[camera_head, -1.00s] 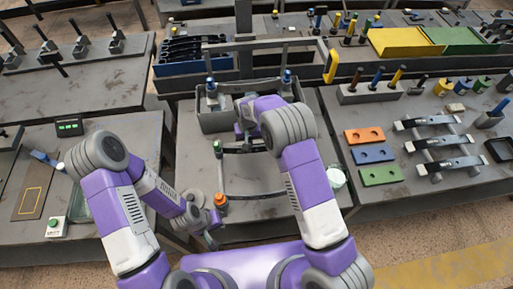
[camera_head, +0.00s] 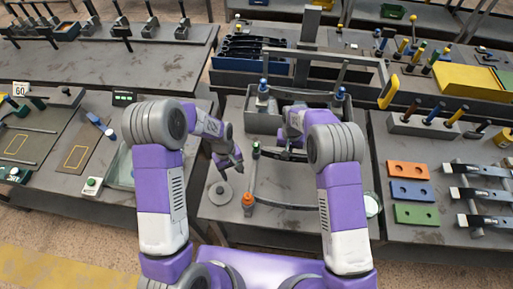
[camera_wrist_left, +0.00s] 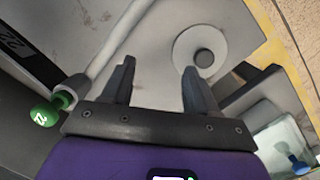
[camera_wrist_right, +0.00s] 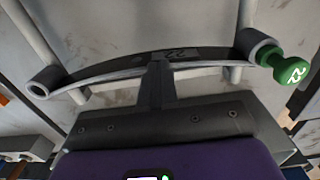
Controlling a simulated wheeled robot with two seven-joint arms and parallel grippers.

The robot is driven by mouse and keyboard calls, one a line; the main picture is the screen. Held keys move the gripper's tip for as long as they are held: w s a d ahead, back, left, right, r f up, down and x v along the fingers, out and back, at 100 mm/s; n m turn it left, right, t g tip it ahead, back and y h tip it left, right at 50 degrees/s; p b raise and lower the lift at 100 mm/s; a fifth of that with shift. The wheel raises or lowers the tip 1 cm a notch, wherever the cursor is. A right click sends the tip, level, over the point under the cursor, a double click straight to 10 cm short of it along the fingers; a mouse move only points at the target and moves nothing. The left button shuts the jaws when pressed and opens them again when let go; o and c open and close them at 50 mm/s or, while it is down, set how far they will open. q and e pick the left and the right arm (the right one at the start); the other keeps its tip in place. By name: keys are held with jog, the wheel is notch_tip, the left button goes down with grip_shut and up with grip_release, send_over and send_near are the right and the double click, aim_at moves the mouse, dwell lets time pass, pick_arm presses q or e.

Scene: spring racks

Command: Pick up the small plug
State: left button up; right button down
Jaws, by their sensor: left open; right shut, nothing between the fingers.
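I cannot tell for certain which piece is the small plug. A green plug marked 22 (camera_wrist_left: 45,113) sits at the eye of a leaf spring; it also shows in the right wrist view (camera_wrist_right: 288,68) and the head view (camera_head: 256,149). A grey disc with a dark knob (camera_head: 220,191) lies on the bench, and shows beyond my left fingers (camera_wrist_left: 201,54). My left gripper (camera_head: 232,165) is open and empty above the bench, between green plug and disc; its fingers show in the left wrist view (camera_wrist_left: 158,82). My right gripper (camera_wrist_right: 157,72) is shut and empty at the dark leaf spring (camera_wrist_right: 180,55).
An orange knob (camera_head: 248,200) stands near the disc, at the end of a curved bar. A grey rack with blue-topped pins (camera_head: 263,86) stands behind. A shallow clear tray (camera_head: 122,170) is at left, a round white dish (camera_head: 372,204) at right.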

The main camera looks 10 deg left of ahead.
aim_at(256, 145)
pick_arm(q)
jog(key=w+d+r+m+t+y, duration=0.1)
jog(key=w+d+r, duration=0.3)
jog(key=w+r, duration=0.2)
jog(key=w+d+r+m, duration=0.1)
jog(key=w+d+r, duration=0.3)
jog(key=w+r, duration=0.15)
jog(key=f, duration=0.5)
jog(key=shift+s+a, duration=0.15)
jog(key=shift+a, duration=0.05)
jog(key=shift+a+f, duration=0.15)
jog(key=shift+f, duration=2.65)
jog(key=shift+c, duration=0.4)
grip_shut()
